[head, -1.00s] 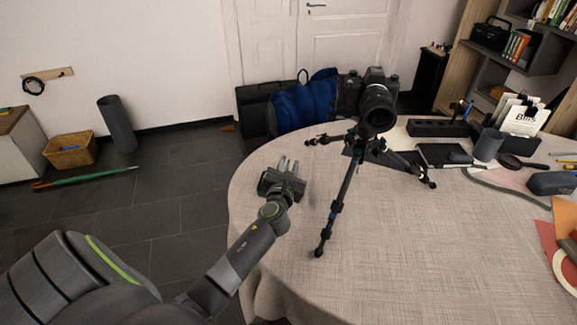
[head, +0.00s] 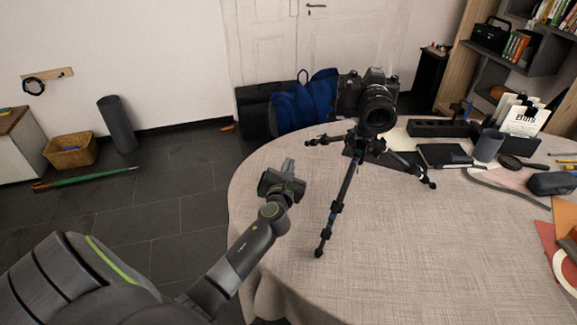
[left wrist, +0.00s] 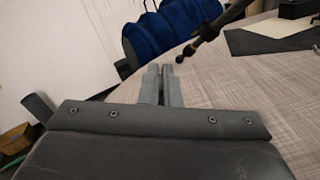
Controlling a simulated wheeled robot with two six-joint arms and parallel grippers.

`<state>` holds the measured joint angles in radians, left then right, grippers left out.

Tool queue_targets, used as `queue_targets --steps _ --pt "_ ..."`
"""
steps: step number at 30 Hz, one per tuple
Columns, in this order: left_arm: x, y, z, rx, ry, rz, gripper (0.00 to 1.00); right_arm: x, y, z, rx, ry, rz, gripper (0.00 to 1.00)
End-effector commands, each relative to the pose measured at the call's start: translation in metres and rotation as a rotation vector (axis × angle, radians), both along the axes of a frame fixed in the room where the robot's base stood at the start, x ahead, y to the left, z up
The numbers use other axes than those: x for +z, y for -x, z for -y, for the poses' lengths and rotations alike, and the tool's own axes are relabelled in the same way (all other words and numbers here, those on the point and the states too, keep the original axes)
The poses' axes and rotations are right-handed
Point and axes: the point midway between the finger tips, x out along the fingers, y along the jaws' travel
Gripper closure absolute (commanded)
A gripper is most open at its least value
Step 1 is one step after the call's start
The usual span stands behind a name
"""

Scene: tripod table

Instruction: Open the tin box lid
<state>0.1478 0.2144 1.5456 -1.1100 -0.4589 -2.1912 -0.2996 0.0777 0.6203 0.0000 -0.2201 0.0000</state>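I cannot make out a tin box or its lid for certain in either view. My left gripper (head: 288,164) is over the left part of the round table (head: 420,245), left of the camera tripod. Its two fingers are together with nothing seen between them; they also show together in the left wrist view (left wrist: 160,72). My right gripper is in neither view.
A camera (head: 376,105) stands on a tripod (head: 340,205) with spread legs. A black tray (head: 438,128), a dark flat case (head: 443,156), a grey cup (head: 488,145) and a dark pouch (head: 552,183) lie behind and right. The front of the table is clear.

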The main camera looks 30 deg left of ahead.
Motion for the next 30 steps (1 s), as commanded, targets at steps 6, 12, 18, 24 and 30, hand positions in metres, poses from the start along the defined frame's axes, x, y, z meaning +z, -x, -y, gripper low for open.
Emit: queue_targets --steps 6,12,18,24,30 --pt "-0.0002 0.0001 0.0001 0.000 0.000 -0.001 1.00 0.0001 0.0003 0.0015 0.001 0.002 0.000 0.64" --pt "-0.0004 0.0001 0.0001 0.000 0.000 -0.001 1.00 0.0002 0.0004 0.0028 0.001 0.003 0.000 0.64" --pt "-0.0002 0.0001 0.0001 0.000 0.000 -0.001 1.00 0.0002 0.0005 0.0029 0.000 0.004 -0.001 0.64" --pt "0.0002 0.0004 -0.0006 0.000 0.007 0.002 1.00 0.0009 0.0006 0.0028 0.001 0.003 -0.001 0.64" --pt "0.0039 0.0032 -0.0080 0.001 0.098 0.043 1.00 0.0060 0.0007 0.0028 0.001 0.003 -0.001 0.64"
